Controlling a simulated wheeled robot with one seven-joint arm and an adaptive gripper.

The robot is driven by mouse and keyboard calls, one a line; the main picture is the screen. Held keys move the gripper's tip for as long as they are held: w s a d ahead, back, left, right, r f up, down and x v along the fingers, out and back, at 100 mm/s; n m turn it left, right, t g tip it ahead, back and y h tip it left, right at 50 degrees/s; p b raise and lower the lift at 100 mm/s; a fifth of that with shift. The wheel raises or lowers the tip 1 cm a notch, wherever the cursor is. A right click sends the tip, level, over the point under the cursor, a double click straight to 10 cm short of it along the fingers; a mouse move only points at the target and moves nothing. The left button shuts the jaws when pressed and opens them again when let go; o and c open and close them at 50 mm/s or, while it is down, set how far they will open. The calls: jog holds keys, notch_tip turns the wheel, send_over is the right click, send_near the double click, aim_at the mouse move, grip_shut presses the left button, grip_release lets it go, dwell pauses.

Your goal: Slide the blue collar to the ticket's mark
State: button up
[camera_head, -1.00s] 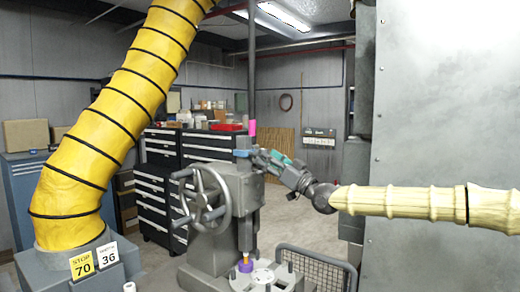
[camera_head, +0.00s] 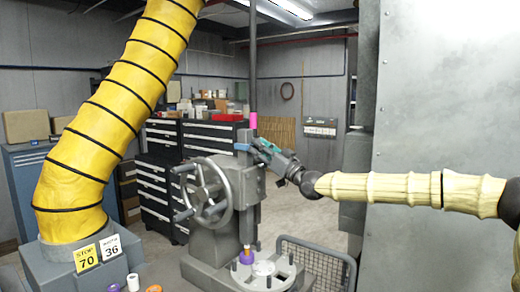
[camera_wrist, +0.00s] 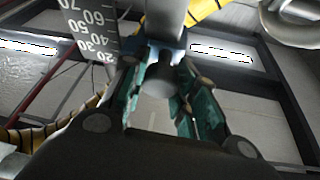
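The blue collar (camera_head: 243,147) sits on the upright of the grey hand-wheel machine (camera_head: 222,230), below a pink band (camera_head: 253,120). My gripper (camera_head: 261,150) is at the collar's right side, its teal fingers pointing to it. In the wrist view, the fingers (camera_wrist: 170,72) stand apart around a grey round piece, with the blue collar (camera_wrist: 165,43) at their tips. Contact is unclear. A scale (camera_wrist: 92,30) with numbers from 20 to 70 stands at left. The yellow ticket (camera_head: 86,257) reads STOP 70; a white card (camera_head: 110,247) beside it reads 36.
A hand wheel (camera_head: 203,191) projects left of the upright. A wire mesh guard (camera_head: 318,265) stands at lower right, near a large grey panel (camera_head: 448,110). A thick yellow hose (camera_head: 118,110) rises at left. Black drawer cabinets (camera_head: 160,190) stand behind.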

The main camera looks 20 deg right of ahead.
grip_shut()
jog(key=shift+f+b, duration=1.95)
jog(key=shift+f, duration=0.35)
jog(key=o, duration=0.7)
grip_release()
jog(key=o, duration=0.3)
jog(key=shift+w+a+f, duration=0.15)
jog(key=shift+w, duration=0.1)
jog(key=v, duration=1.2)
jog(key=shift+s, duration=0.1)
